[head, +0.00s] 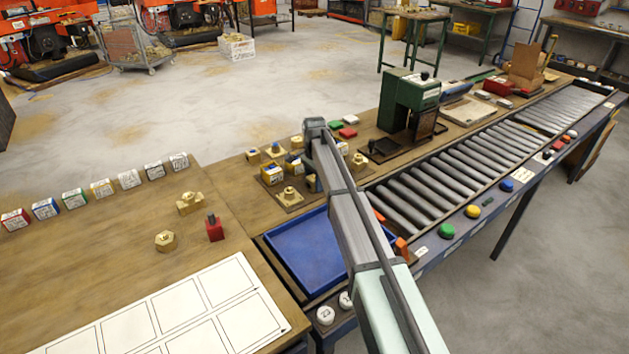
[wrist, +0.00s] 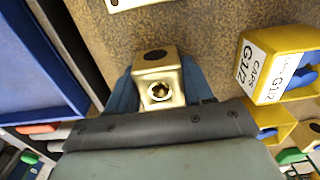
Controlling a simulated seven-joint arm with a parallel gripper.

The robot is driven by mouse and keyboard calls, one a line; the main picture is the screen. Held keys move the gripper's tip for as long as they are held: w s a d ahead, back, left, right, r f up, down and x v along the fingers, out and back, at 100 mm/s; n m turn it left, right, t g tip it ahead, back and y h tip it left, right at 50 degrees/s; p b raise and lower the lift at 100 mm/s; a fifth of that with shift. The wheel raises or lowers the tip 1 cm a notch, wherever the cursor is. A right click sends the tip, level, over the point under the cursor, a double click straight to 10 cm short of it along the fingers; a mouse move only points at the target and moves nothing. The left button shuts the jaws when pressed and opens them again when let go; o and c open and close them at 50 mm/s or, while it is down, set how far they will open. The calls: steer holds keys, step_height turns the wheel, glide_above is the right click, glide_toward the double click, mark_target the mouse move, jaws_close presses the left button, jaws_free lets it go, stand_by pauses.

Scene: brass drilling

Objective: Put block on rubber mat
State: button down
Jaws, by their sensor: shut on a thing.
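A brass block (wrist: 158,75) with a dark hole in its top and a threaded port in its side sits between the blue fingers of my gripper (wrist: 160,85). The gripper is shut on it, over the brown tabletop. I cannot tell whether the block still touches the table. In the head view my gripper (head: 312,183) is beside the yellow boxes and largely hidden by my arm; the held block cannot be made out there. A dark flat piece (head: 380,151) lies in front of the green press; I cannot tell whether it is the rubber mat.
A blue tray (head: 305,250) lies in front of my gripper; its edge shows in the wrist view (wrist: 38,60). A yellow labelled box (wrist: 275,65) is close on the right there. Brass parts on a plate (head: 288,199) stand nearby. A roller conveyor (head: 440,180) runs right.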

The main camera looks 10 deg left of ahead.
steer(key=shift+c, duration=2.2)
jaws_free()
step_height(320, 180, up, 12)
steer(key=shift+r, duration=0.1)
